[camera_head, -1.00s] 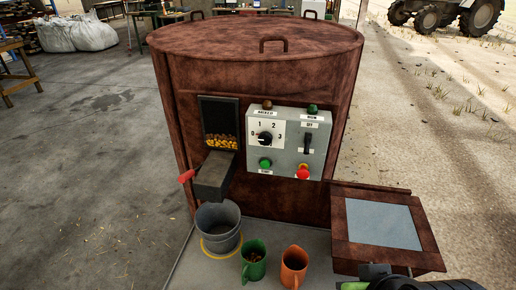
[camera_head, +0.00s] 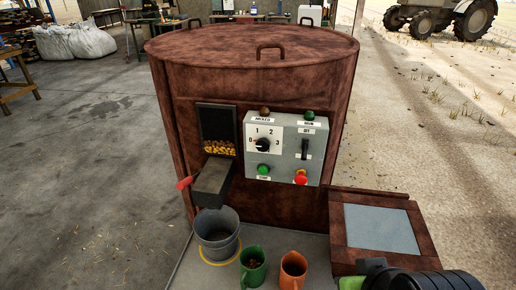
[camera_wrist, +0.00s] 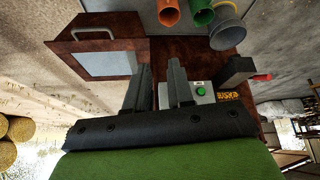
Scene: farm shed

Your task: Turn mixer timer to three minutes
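The mixer (camera_head: 260,95) is a rusty brown drum with a grey control panel (camera_head: 286,180) on its front. The timer dial (camera_head: 263,145) is a black knob on a white plate marked 0 to 3, and its white pointer is toward 0 on the left. In the wrist view, which is inverted, my gripper (camera_wrist: 160,78) has two dark fingers apart with nothing between them. Part of the panel with its green button (camera_wrist: 201,90) shows beyond the fingers; the dial is not visible there. In the head view only part of my arm shows at bottom right, away from the dial.
On the panel are a black lever (camera_head: 304,149) and a red button (camera_head: 300,177). A chute with red handle (camera_head: 184,183) sits left, above a metal bucket (camera_head: 217,233). A hinged-looking box (camera_head: 381,229) juts out at right.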

